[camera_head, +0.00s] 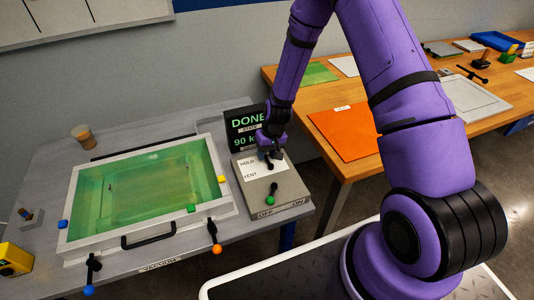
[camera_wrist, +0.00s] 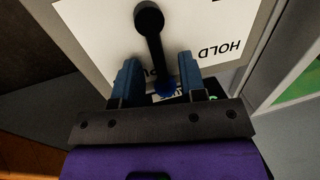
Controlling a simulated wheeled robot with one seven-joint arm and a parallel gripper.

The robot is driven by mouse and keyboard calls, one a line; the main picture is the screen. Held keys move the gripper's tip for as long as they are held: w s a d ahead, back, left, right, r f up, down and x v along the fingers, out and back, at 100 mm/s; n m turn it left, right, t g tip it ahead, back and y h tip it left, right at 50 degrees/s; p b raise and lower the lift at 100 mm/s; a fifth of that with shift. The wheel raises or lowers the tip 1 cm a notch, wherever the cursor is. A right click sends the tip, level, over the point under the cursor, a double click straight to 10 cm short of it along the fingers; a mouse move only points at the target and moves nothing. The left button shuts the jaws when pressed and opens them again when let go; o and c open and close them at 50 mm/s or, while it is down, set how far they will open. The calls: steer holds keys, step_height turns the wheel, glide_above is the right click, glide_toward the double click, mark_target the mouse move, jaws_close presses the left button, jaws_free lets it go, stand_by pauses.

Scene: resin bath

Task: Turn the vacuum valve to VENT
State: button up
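The vacuum valve's black lever (camera_wrist: 155,45) shows in the wrist view, with a round pivot at the top and a blue knob (camera_wrist: 166,86) at its free end. It is on a white plate (camera_wrist: 95,25) of the control box (camera_head: 290,187). HOLD reads upside down to the right of the lever; another label by the knob is mostly hidden. In the head view the plate reads HOLD and VENT. My gripper (camera_wrist: 159,62) has its two fingers apart, one on each side of the lever's knob end, with visible gaps. In the head view my gripper (camera_head: 270,154) is low over the plate's back part.
A green-knobbed switch (camera_head: 272,191) stands on the same box by OFF and ON. Behind is a screen (camera_head: 244,125) reading DONE. Left is a green resin bath (camera_head: 230,207) with a handle and coloured knobs. An orange sheet (camera_head: 345,132) lies on the wooden table.

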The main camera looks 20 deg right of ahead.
mark_target(259, 173)
jaws_close()
steer(key=n, duration=0.1)
steer(key=a+n, duration=0.1)
steer(key=n, duration=0.2)
steer(key=shift+a+n+g, duration=0.3)
steer(key=shift+a+g, duration=0.05)
steer(key=shift+g, duration=0.05)
steer(key=n, duration=0.1)
steer(key=a+n, duration=0.1)
steer(key=n, duration=0.1)
steer(key=shift+s+a+n+g+h, duration=0.2)
steer(key=shift+s+n+g+h, duration=0.1)
steer(key=shift+s, duration=0.1)
steer(key=n, duration=0.1)
steer(key=s+a+n, duration=0.1)
steer(key=n, duration=0.3)
steer(key=shift+s+a+g+h, duration=0.15)
steer(key=shift+s+g+h, duration=0.15)
steer(key=shift+h, duration=0.1)
steer(key=shift+s+a+n+h, duration=0.15)
steer(key=shift+s+n, duration=0.25)
steer(key=shift+n, duration=0.75)
steer(key=shift+s+a+n+h, duration=0.1)
steer(key=shift+s+n+h, duration=0.25)
steer(key=shift+n, duration=0.8)
